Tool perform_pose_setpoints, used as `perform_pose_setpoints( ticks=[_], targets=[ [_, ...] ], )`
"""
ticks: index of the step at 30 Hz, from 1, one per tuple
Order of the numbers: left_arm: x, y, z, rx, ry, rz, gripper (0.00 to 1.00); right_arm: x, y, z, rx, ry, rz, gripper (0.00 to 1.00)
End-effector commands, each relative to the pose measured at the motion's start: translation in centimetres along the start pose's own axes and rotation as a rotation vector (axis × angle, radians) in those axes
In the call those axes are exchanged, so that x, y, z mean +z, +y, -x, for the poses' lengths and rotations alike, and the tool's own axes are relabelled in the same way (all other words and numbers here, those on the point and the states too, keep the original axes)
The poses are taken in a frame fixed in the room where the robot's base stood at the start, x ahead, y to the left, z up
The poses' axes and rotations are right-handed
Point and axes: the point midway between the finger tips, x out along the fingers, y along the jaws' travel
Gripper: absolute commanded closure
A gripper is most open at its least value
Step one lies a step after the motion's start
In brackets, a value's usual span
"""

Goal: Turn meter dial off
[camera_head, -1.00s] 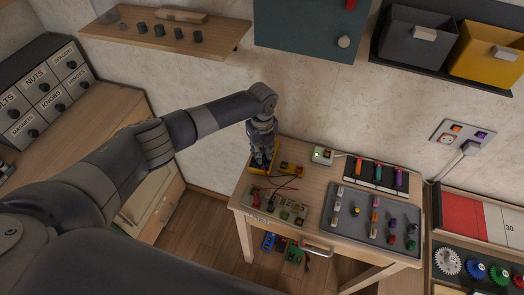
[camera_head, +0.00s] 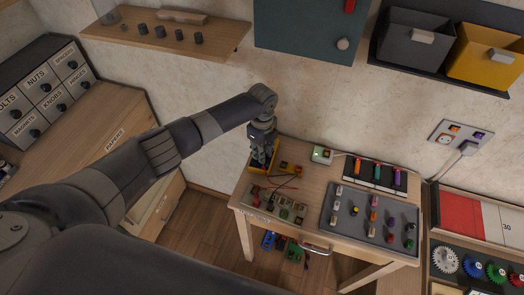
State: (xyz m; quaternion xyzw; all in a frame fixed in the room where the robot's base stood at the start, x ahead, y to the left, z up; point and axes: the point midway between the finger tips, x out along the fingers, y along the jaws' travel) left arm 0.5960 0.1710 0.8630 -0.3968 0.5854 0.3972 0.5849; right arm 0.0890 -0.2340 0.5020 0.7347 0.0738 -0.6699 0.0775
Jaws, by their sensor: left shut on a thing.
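My left gripper (camera_head: 259,160) is at the back left of the small wooden table, pointing down over a yellow meter (camera_head: 269,169). The gripper covers much of the meter, and its dial is hidden. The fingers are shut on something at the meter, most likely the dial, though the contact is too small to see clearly. Red and dark leads (camera_head: 286,180) run from the meter toward a board with small parts (camera_head: 277,204). My right gripper is not in view.
A grey tray with pegs (camera_head: 345,226), a holder with coloured tools (camera_head: 376,173) and a small box with a green light (camera_head: 322,154) share the table. A wall shelf (camera_head: 215,43) hangs above. A drawer cabinet (camera_head: 45,85) stands left.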

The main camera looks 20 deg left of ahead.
Motion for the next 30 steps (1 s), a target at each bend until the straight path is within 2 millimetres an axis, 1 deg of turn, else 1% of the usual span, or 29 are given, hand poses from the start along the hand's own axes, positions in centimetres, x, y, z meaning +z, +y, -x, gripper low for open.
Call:
perform_pose_setpoints(
  ticks=[5, 6, 9, 16, 20, 23, 30],
  targets=[
    [0.0, -0.1, 0.1, -0.001, 0.0, -0.001, 1.0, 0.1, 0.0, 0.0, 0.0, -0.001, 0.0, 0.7],
    [0.0, -0.1, 0.1, -0.002, 0.0, -0.001, 0.78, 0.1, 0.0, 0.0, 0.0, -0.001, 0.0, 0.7],
    [0.0, -0.1, 0.1, -0.001, 0.0, -0.001, 0.59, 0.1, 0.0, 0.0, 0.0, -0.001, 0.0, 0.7],
    [0.0, 0.0, 0.0, -0.001, 0.0, -0.002, 0.59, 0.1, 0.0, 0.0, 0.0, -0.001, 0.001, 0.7],
    [0.0, 0.0, 0.3, -0.001, 0.0, -0.002, 0.59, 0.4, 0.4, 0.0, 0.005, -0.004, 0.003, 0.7],
    [0.1, -0.1, 1.4, -0.004, 0.0, -0.002, 0.59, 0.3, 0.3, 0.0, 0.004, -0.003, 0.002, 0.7],
    [0.1, -0.1, 5.4, -0.004, -0.001, -0.003, 0.59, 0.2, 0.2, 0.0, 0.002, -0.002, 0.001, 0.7]
  ],
)
